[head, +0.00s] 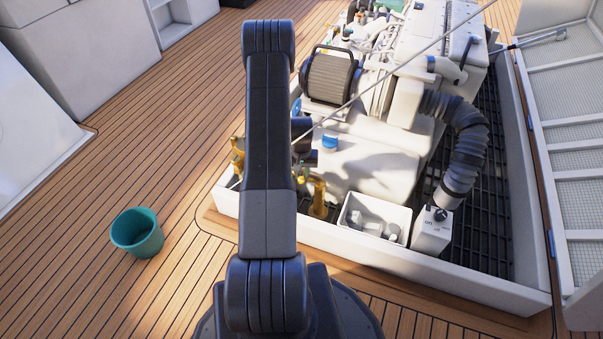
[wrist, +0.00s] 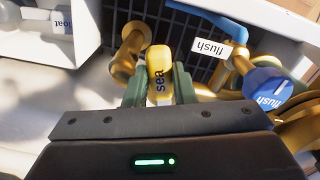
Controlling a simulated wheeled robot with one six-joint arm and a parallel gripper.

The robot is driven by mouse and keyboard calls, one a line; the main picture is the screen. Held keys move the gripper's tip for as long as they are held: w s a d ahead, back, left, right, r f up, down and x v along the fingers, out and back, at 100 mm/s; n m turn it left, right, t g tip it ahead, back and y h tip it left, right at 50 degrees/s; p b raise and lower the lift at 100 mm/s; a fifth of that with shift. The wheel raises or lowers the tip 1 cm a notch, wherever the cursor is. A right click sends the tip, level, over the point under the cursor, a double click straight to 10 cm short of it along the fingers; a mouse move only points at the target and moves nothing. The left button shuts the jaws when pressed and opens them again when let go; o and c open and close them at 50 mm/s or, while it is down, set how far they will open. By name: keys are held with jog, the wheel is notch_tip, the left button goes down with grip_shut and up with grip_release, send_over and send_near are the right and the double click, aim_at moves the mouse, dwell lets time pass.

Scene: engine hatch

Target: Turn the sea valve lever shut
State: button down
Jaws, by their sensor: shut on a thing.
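The sea valve lever (wrist: 159,62) is a yellow handle marked "sea" in the middle of the wrist view. My gripper (wrist: 160,88) has its two green fingers on either side of the lever and is shut on it. The lever's lower end is hidden behind the gripper body. In the head view my arm covers the lever and the gripper's fingers. Brass pipework (head: 318,197) shows just right of my arm there.
A blue knob marked "flush" (wrist: 268,88) and a white "flush" tag (wrist: 211,48) sit close to the right of my gripper. A white box with a "float" label (wrist: 64,22) is at upper left. A teal bucket (head: 137,233) stands on the deck outside the hatch.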

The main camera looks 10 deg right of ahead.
jog(key=shift+a, duration=0.1)
jog(key=shift+w+a+m+b, duration=0.3)
jog(key=shift+a+m, duration=0.15)
jog(key=shift+m, duration=0.5)
jog(key=shift+w+a+m+b, duration=0.15)
jog(key=shift+a+m+b, duration=0.2)
jog(key=shift+m, duration=0.6)
jog(key=c, duration=1.2)
grip_release()
jog(key=shift+r, duration=0.1)
notch_tip(320, 180, up, 14)
jog(key=p, duration=0.4)
jog(key=shift+f, duration=0.2)
